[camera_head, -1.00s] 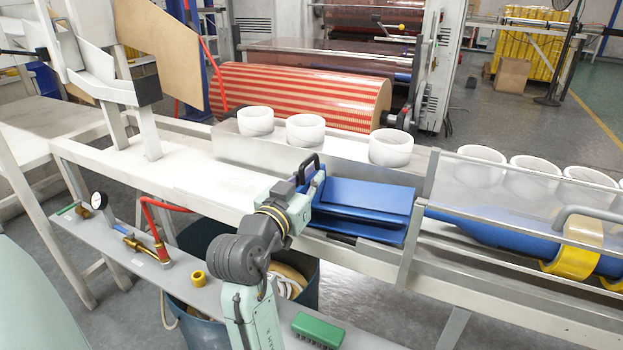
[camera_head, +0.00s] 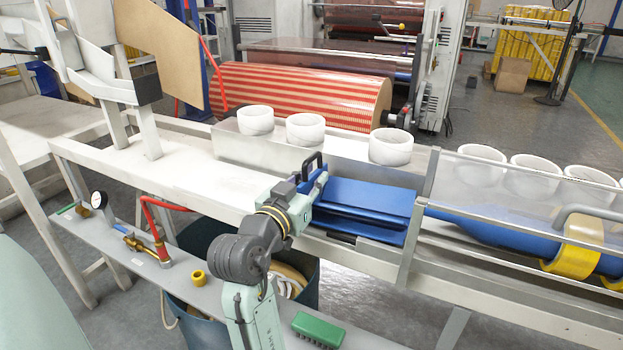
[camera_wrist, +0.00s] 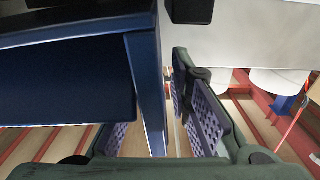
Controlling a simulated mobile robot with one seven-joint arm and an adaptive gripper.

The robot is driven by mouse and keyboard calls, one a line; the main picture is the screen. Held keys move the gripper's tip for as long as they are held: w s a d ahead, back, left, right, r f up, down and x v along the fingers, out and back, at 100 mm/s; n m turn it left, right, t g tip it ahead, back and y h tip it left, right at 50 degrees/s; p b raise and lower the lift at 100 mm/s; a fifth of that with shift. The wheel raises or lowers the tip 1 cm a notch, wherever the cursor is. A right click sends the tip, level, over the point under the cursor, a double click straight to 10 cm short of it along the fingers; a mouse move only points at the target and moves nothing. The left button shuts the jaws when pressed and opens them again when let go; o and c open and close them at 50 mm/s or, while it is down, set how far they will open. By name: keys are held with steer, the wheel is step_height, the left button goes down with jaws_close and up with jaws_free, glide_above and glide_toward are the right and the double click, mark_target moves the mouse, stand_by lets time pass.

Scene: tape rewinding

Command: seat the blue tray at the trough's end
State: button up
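The blue tray (camera_head: 368,197) lies on the white-framed line, just left of the upright at the end of the clear-walled trough (camera_head: 470,178). I cannot tell whether it touches the trough. My gripper (camera_head: 313,183) is at the tray's left end. In the wrist view, a blue wall of the tray (camera_wrist: 149,90) stands between the fingers of my gripper (camera_wrist: 160,130). The fingers are apart, with gaps showing beside the wall, so they are not clamped on it. The tray's underside and far end are hidden.
Several white rings, one of them here (camera_head: 391,147), stand along the ledge behind the tray. A blue tube with a yellow band (camera_head: 572,258) lies in the trough. A green brush (camera_head: 318,329) and red hose (camera_head: 155,222) are on the lower shelf. The white surface (camera_head: 190,178) leftward is clear.

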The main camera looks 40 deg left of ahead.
steer(key=shift+o, duration=1.2)
steer(key=shift+r, duration=0.1)
steer(key=v, duration=1.2)
